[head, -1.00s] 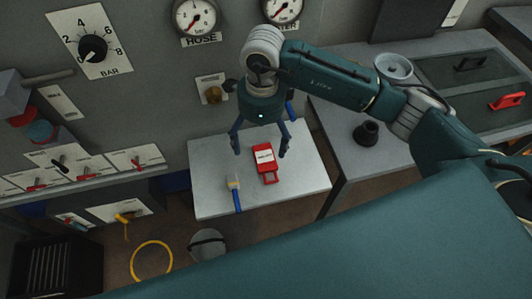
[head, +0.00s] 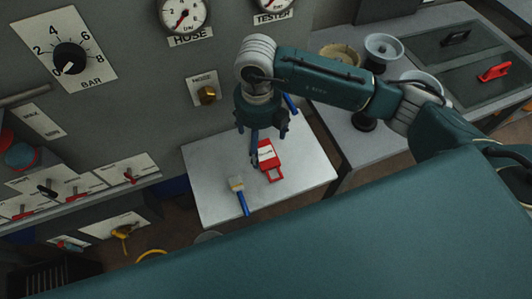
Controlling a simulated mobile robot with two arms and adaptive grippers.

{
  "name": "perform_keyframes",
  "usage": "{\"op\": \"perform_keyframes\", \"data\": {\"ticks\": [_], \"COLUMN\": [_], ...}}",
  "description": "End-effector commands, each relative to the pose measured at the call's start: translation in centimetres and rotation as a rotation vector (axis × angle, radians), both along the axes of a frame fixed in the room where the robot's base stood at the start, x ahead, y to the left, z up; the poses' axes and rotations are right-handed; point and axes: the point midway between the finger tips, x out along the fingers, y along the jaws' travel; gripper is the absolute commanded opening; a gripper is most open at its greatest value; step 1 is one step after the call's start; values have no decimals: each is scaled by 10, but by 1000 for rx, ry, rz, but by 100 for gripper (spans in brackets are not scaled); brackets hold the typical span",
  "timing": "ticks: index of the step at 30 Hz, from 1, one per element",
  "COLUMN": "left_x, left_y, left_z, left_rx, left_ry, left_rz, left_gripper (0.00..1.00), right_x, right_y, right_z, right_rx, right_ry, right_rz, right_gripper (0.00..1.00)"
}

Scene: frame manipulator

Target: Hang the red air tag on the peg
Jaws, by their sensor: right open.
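The red air tag (head: 270,169), with a white label, lies flat on the light grey table. My right gripper (head: 259,150) points down from above at the upper left end of the tag. It is open, with its fingers seen nearly edge-on, and one blue finger overlaps the tag's edge. I cannot tell whether they touch. A brass peg-like knob (head: 207,95) sticks out of the wall plate behind the table; I cannot tell for sure that it is the peg. My left gripper is out of view.
A brush with a blue handle (head: 242,203) lies left of the tag on the table (head: 208,170). Gauges and a dial (head: 70,57) are on the wall. A right-hand bench holds round fittings (head: 383,47) and a red handle (head: 495,72).

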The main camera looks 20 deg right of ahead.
Motion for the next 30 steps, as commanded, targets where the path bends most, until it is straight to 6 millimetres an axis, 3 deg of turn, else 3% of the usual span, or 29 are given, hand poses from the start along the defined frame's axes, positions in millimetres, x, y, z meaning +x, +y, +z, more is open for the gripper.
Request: {"op": "perform_keyframes", "data": {"ticks": [8, 16, 25, 26, 30], "left_x": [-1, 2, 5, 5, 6], "left_y": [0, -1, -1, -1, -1], "left_z": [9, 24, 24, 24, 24], "left_rx": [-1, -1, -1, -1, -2], "left_ry": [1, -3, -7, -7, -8], "left_rz": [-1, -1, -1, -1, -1], "left_gripper": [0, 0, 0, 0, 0], "right_x": [-1, -1, 0, 0, 0], "right_y": [-1, -5, -5, -5, -5], "right_z": [-23, -62, -69, -69, -69], "right_rx": [0, 1, 1, 1, 1], "right_ry": [2, 2, -2, -2, -1], "right_rz": [1, 2, 3, 3, 3], "right_gripper": [89, 89, 89, 87, 59]}}
